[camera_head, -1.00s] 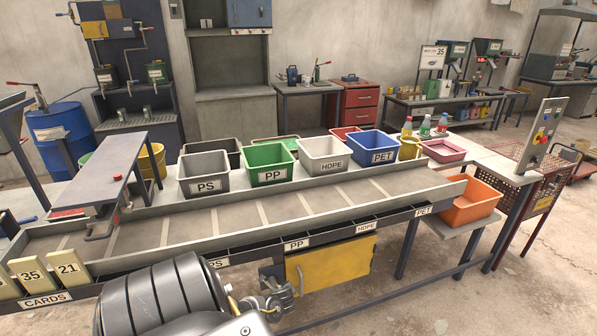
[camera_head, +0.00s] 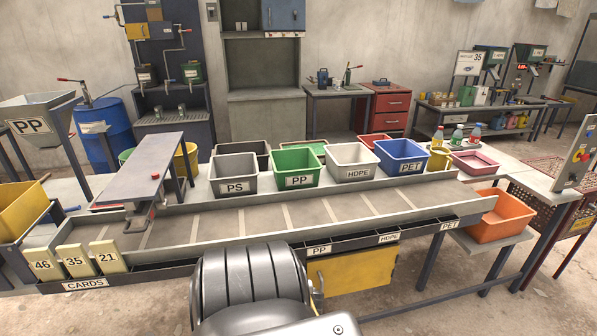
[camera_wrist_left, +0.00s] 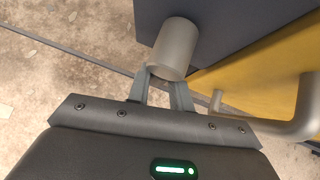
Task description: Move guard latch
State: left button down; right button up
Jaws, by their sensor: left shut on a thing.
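The yellow guard panel (camera_head: 352,275) hangs below the front of the sorting table. In the left wrist view, the panel (camera_wrist_left: 255,70) is at the right, with a bent grey handle (camera_wrist_left: 302,110) on it. A short grey cylindrical knob (camera_wrist_left: 173,48), which looks like the latch, stands by a dark grey surface left of the panel. My left gripper (camera_wrist_left: 165,78) is shut on this knob, a finger on each side. In the head view my left arm hides the gripper and knob. My right gripper is not in view.
The sorting table carries a conveyor (camera_head: 290,217) with grey, green and blue bins behind it. Number cards (camera_head: 75,261) stand at its left end. An orange bin (camera_head: 502,217) sits at the right. The dark front rail (camera_head: 345,245) lies above the panel. Floor in front is open.

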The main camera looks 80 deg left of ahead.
pick_arm(q)
jog(key=shift+s+d+f, duration=0.1)
jog(key=shift+s+f, duration=0.1)
jog(key=shift+s, duration=0.2)
jog(key=c, duration=1.3)
grip_release()
jog(key=shift+c, duration=0.2)
jog(key=shift+o, duration=0.4)
jog(key=shift+w, duration=0.2)
jog(key=shift+r, duration=0.1)
jog(key=p+v, duration=0.2)
jog(key=v, duration=0.8)
jog(key=shift+d+r+p, duration=0.2)
jog(key=shift+p, duration=0.2)
jog(key=shift+w, duration=0.1)
